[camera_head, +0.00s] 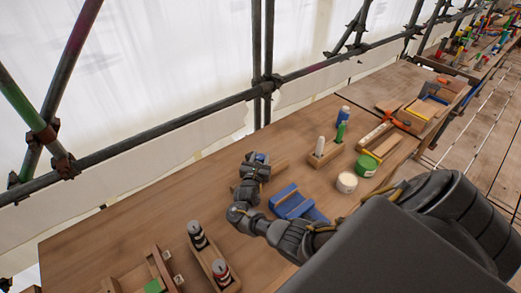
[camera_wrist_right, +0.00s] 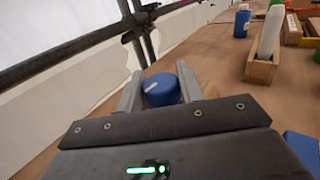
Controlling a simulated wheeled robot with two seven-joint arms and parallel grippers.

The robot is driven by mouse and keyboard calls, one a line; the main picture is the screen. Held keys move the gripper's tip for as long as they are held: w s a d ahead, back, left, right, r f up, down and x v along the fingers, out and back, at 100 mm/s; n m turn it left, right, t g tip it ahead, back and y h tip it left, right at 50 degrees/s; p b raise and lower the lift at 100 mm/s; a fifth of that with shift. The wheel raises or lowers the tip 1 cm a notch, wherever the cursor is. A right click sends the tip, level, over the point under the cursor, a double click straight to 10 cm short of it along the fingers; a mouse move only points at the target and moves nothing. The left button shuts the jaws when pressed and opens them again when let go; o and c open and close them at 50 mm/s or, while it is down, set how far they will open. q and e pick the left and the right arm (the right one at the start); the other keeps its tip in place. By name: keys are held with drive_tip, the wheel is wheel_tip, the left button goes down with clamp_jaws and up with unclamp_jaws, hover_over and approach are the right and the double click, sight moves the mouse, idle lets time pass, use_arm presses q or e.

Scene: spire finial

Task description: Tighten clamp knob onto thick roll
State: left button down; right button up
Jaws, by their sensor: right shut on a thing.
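A blue clamp knob (camera_wrist_right: 161,92) with a white line on its top sits between the two grey fingers of my right gripper (camera_wrist_right: 158,88). In the head view the right gripper (camera_head: 257,158) is above the back part of the workbench, shut on the knob, which shows as a small blue patch. A brown wooden piece (camera_head: 278,168) lies just right of the gripper; I cannot tell whether it belongs to the clamp or roll. The thick roll is not clearly identifiable, and what lies under the knob is hidden. My left gripper is not in view.
A scaffold pipe (camera_head: 180,128) runs behind.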

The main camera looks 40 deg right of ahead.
drive_tip(key=m+g+h+b, duration=0.1)
drive_tip(key=m+g+b, duration=0.1)
drive_tip(key=g+b, duration=0.1)
drive_tip(key=m+g+h+b, duration=0.1)
drive_tip(key=m+g+b, duration=0.1)
drive_tip(key=g+b, duration=0.1)
drive_tip(key=m+g+h+b, duration=0.1)
drive_tip(key=m+g+b, duration=0.1)
drive_tip(key=g+b, duration=0.1)
drive_tip(key=shift+w+f+h+b, duration=0.1)
drive_tip(key=shift+f+h+b, duration=0.15)
drive_tip(key=shift+h+b, duration=0.05)
drive_tip(key=shift+r+m+g+b, duration=0.25)
drive_tip(key=shift+m+g+b, duration=0.55)
drive_tip(key=shift+g+b, duration=0.3)
drive_tip(key=o, duration=1)
drive_tip(key=shift+d, duration=0.1)
drive_tip(key=a+b, duration=0.2)
drive_tip(key=a, duration=0.9)
